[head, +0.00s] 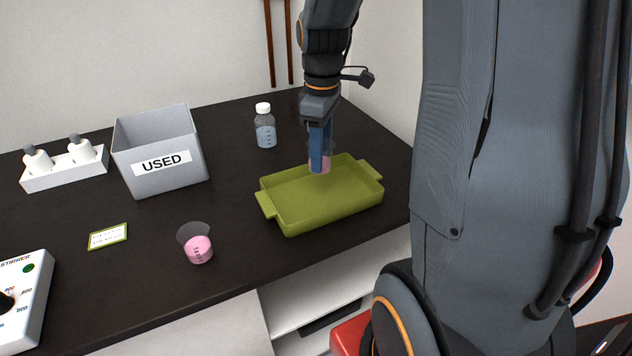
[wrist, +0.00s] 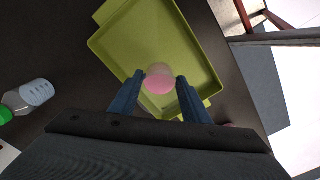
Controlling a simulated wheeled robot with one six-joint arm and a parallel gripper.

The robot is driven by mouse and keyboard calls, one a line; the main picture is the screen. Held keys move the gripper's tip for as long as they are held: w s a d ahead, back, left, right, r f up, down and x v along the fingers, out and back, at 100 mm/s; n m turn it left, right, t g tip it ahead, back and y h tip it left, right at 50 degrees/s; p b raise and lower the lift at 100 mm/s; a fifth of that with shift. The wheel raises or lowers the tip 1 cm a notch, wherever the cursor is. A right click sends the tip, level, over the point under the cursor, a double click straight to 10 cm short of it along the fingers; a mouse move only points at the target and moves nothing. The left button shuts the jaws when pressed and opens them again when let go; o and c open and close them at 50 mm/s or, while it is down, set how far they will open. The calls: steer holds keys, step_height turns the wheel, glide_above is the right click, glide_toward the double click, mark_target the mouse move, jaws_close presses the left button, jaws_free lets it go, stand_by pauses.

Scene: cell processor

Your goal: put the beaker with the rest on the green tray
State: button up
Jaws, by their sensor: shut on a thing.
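My gripper (head: 320,168) is shut on a small clear beaker (wrist: 158,80) with pink liquid in it. In the head view the blue fingers partly hide this beaker (head: 325,163). The gripper points down and holds the beaker over the back part of the green tray (head: 318,211). I cannot tell whether the beaker's base touches the tray floor. The tray is otherwise empty and also shows in the wrist view (wrist: 112,47). A second clear beaker (head: 197,244) with pink liquid stands on the dark bench, left of the tray.
A bottle (head: 265,132) with a white cap stands behind the tray. A grey bin marked USED (head: 160,175), a white rack with small bottles (head: 67,168), a label card (head: 108,236) and a stirrer (head: 22,295) are to the left. The bench's front edge runs close to the tray.

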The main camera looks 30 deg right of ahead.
steer(key=shift+f+p, duration=0.8)
steer(key=shift+f, duration=3.35)
steer(key=shift+f, duration=0.15)
steer(key=o, duration=1.1)
step_height(320, 180, up, 12)
steer(key=b, duration=0.2)
steer(key=shift+r+b, duration=0.2)
steer(key=shift+b, duration=0.15)
